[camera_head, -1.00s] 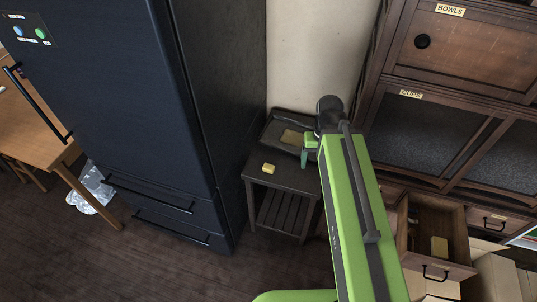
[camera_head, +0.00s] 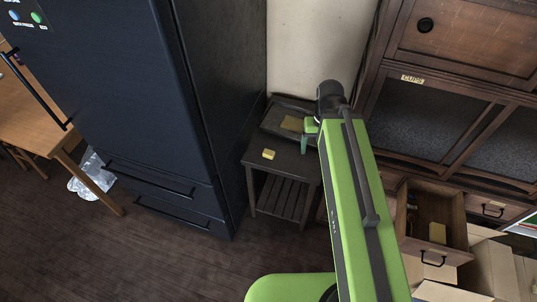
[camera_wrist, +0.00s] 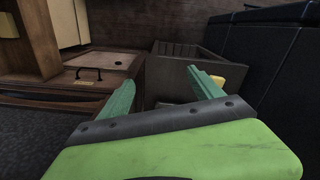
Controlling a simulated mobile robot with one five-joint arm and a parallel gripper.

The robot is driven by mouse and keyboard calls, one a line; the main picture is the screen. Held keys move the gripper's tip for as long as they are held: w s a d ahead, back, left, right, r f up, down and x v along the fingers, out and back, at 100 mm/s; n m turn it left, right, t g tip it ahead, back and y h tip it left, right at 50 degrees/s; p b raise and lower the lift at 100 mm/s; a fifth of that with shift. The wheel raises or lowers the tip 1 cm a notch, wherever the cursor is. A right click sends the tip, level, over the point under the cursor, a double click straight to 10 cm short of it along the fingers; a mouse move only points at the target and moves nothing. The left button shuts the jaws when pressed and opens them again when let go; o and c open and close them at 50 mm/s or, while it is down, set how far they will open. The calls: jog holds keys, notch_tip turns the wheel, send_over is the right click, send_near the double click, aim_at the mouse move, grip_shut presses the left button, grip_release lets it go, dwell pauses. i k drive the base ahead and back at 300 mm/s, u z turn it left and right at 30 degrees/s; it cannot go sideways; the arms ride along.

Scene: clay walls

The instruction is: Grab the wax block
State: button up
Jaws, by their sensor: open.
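A small yellow block (camera_head: 268,154), which looks like the wax block, lies on the dark side table (camera_head: 285,163) near its front left edge. A bit of yellow, probably the same block, shows in the wrist view (camera_wrist: 236,78), partly hidden behind the right finger. My gripper (camera_head: 306,141) is over the right part of the side table, to the right of the block and apart from it. In the wrist view my gripper (camera_wrist: 163,90) has its two teal fingers spread, with nothing held between them.
A tall dark fridge (camera_head: 205,100) stands close on the left. A wooden cabinet (camera_head: 440,125) is on the right, with an open drawer (camera_head: 455,215) holding a yellowish item (camera_head: 437,232).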

aim_at(268, 153)
jog(key=u, duration=0.05)
jog(key=k, duration=1)
jog(key=z, duration=0.6)
jog(key=i, duration=0.75)
jog(key=u, duration=2.25)
jog(key=k, duration=0.4)
jog(key=u, duration=0.05)
jog(key=i, duration=0.4)
jog(key=u, duration=0.05)
